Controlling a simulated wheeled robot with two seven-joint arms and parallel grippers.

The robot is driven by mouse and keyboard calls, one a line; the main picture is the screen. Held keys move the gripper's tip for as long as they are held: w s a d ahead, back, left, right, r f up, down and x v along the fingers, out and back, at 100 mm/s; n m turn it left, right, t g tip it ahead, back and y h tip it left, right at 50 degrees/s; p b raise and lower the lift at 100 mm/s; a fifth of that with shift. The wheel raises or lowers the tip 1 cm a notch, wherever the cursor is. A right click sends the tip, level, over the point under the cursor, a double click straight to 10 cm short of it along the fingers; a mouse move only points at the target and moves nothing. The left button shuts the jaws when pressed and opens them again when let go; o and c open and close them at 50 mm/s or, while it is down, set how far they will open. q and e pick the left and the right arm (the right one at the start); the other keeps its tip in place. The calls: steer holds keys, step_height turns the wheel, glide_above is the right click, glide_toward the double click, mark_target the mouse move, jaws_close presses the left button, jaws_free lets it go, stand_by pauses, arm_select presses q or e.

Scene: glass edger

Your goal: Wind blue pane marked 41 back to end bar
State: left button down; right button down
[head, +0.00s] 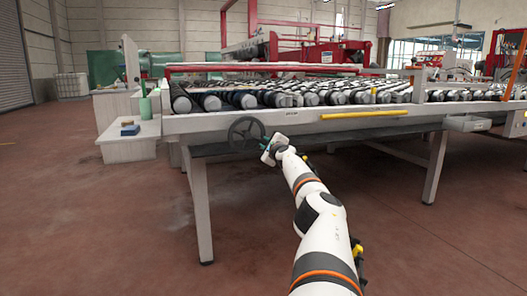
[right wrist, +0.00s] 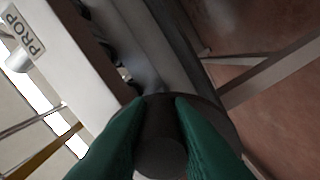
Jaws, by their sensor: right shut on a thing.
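A dark handwheel (head: 236,122) with spokes sits on the front side of the roller table, near its left end. My right gripper (head: 266,147) is at the lower right of the wheel. In the right wrist view its green fingers (right wrist: 158,130) are shut on the dark round handle (right wrist: 160,158) of the wheel, one finger on each side. I cannot make out a blue pane marked 41 in either view. I cannot tell which part is the end bar. My left gripper is not in view.
The roller table (head: 225,122) carries rows of dark and grey rollers. A yellow bar (head: 365,114) runs along its front. A pale side stand (head: 112,142) at left holds a green bottle (head: 145,107) and a small blue block (head: 130,130). The floor in front is clear.

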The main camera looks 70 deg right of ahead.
steer(key=shift+s+d+r+n, duration=0.1)
steer(key=shift+s+r+n, duration=0.1)
steer(key=shift+r+n, duration=0.6)
steer(key=shift+f+n, duration=0.2)
steer(key=shift+n, duration=0.1)
steer(key=c, duration=1.3)
jaws_free()
steer(key=shift+s+r, duration=0.15)
steer(key=shift+s, duration=0.05)
steer(key=shift+w, duration=0.1)
